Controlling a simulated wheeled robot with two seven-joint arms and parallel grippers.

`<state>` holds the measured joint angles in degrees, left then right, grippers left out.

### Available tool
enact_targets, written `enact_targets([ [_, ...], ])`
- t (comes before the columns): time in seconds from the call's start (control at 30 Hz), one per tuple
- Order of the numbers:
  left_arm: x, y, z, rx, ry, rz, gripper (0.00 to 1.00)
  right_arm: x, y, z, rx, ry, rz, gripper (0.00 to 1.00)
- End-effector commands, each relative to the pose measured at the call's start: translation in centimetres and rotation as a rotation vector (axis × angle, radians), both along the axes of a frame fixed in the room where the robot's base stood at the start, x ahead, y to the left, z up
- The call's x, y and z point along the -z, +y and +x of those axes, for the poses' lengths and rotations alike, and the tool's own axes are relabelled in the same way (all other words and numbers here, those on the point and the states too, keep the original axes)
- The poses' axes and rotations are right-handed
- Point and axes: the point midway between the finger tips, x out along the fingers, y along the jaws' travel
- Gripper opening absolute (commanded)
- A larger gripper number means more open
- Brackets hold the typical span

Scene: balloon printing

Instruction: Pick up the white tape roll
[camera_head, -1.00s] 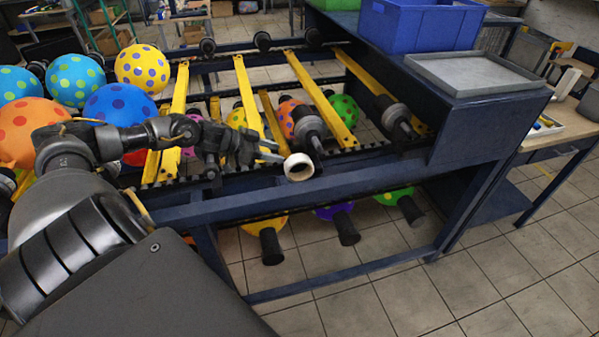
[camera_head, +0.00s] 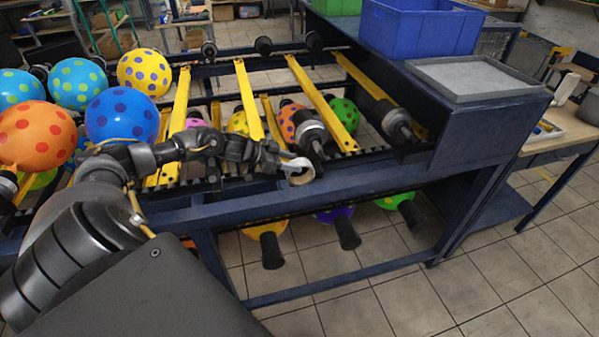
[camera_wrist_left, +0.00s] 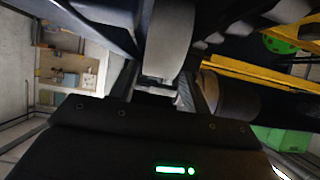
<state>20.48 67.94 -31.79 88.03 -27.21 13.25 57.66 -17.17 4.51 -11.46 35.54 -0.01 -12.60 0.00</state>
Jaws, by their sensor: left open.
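The white tape roll (camera_head: 302,178) sits at the front rail of the dark blue rack, with its hole showing in the head view. My left gripper (camera_head: 289,167) reaches it from the left. Its fingers overlap the roll's upper rim in the head view. In the left wrist view, the roll (camera_wrist_left: 167,42) shows as a pale band between the fingers of my open left gripper (camera_wrist_left: 165,85). Whether either finger touches the roll cannot be told. My right gripper is not in view.
The rack (camera_head: 385,177) has yellow rails (camera_head: 248,100) and black rollers (camera_head: 311,128) just behind the roll. Dotted balloons (camera_head: 122,115) crowd the left. A blue bin (camera_head: 420,25) and a grey tray (camera_head: 478,78) stand at the upper right. The floor in front is clear.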

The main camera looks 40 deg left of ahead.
Motion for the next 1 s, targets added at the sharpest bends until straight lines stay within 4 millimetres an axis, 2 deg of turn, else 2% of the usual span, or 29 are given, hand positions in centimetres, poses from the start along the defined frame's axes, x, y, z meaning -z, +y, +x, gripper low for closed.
enact_targets([
  [0.13,0.1,-1.5,1.8,0.0,-0.003,-0.005,0.47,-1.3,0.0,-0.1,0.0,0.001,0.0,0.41],
  [0.3,1.4,-2.5,3.3,0.0,0.0,-0.003,0.47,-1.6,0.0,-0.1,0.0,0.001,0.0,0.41],
  [0.6,1.7,-2.7,3.5,0.001,-0.001,-0.001,0.47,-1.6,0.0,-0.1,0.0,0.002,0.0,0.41],
  [0.87,1.7,-2.7,3.5,0.001,-0.001,-0.001,0.13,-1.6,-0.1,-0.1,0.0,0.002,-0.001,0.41],
  [1.0,1.7,-2.7,3.5,0.001,-0.001,-0.001,0.12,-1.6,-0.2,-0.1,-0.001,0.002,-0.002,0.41],
])
